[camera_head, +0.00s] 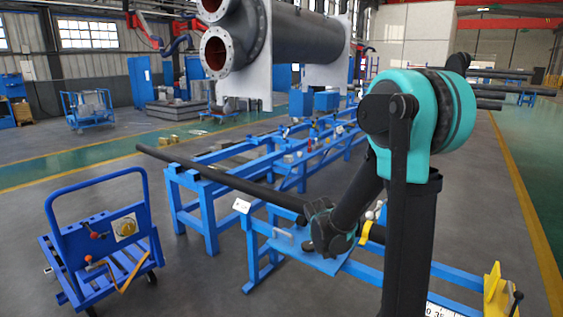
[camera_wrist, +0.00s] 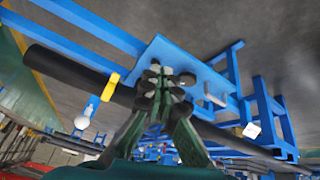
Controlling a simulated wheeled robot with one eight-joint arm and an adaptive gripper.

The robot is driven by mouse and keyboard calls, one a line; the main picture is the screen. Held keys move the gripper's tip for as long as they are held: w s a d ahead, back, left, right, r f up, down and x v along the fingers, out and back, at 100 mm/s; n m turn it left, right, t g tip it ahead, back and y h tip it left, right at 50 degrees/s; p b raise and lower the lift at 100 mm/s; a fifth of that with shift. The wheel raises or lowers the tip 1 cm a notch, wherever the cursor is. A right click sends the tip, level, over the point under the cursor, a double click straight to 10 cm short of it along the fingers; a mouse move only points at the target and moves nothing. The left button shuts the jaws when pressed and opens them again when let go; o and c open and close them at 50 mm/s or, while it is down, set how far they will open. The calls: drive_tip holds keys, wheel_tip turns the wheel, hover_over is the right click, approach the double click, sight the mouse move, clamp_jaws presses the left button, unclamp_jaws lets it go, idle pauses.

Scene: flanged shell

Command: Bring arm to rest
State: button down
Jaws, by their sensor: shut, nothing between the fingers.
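My gripper (camera_wrist: 163,78) shows in the wrist view with its green and black fingers brought together and nothing held between them. Behind the fingertips, in that view, is a blue plate (camera_wrist: 190,65) on the blue frame, with a long dark pipe (camera_wrist: 75,70) passing behind. I cannot tell whether the fingers touch the plate. In the head view my teal and black arm (camera_head: 410,115) bends down and its lower end is over the blue plate (camera_head: 330,262). The fingers themselves are not clear there.
Blue frames (camera_head: 205,225) carry the long dark pipe (camera_head: 220,180). A blue cart (camera_head: 105,245) stands at the left. A large grey flanged shell (camera_head: 300,40) hangs or stands above at the back. A yellow bracket (camera_head: 495,290) is at lower right. Floor between cart and frame is clear.

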drive_tip(key=s+d+n+g+y, duration=0.1)
drive_tip(key=s+d+n+y, duration=0.1)
drive_tip(key=s, duration=1.9)
drive_tip(key=shift+s+d+n+y, duration=0.3)
drive_tip(key=shift+s+d+n, duration=0.1)
drive_tip(key=shift+d+n, duration=0.1)
drive_tip(key=c, duration=2.3)
unclamp_jaws()
drive_tip(key=shift+r, duration=0.1)
